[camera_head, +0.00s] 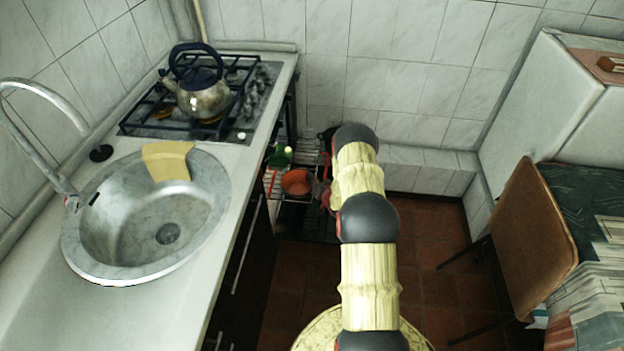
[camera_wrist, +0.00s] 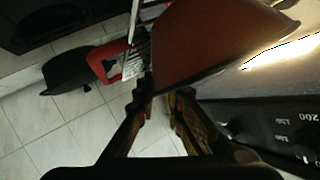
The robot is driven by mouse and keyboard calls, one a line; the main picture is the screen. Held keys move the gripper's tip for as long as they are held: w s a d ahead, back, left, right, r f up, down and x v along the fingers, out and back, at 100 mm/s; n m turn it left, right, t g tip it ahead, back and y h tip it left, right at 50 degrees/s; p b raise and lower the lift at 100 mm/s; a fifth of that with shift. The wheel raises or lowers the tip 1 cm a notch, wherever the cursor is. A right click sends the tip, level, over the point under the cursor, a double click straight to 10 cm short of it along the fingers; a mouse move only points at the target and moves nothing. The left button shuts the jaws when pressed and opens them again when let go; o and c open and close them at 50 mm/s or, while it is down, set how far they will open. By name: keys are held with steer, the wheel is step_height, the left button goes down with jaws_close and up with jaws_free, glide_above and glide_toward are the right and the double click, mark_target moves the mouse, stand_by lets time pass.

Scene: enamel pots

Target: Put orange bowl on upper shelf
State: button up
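The orange bowl (camera_head: 297,183) is at the low wire rack beyond the stove in the head view, its open side up. In the wrist view the bowl (camera_wrist: 215,42) is large and close, its edge at my fingertips. My gripper (camera_wrist: 160,98) has its fingers drawn in toward each other, with a small gap between the tips at the bowl's near corner. I cannot tell whether they press on the bowl wall.
A green item (camera_head: 280,157) is behind the bowl. A red and black item (camera_wrist: 112,62) shows beside it in the wrist view. A dark panel with dials (camera_wrist: 285,125) is close on the right there. The stove with a kettle (camera_head: 203,95) and the counter (camera_head: 40,310) border the left.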

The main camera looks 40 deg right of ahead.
steer(key=o, duration=0.4)
steer(key=shift+r, duration=0.1)
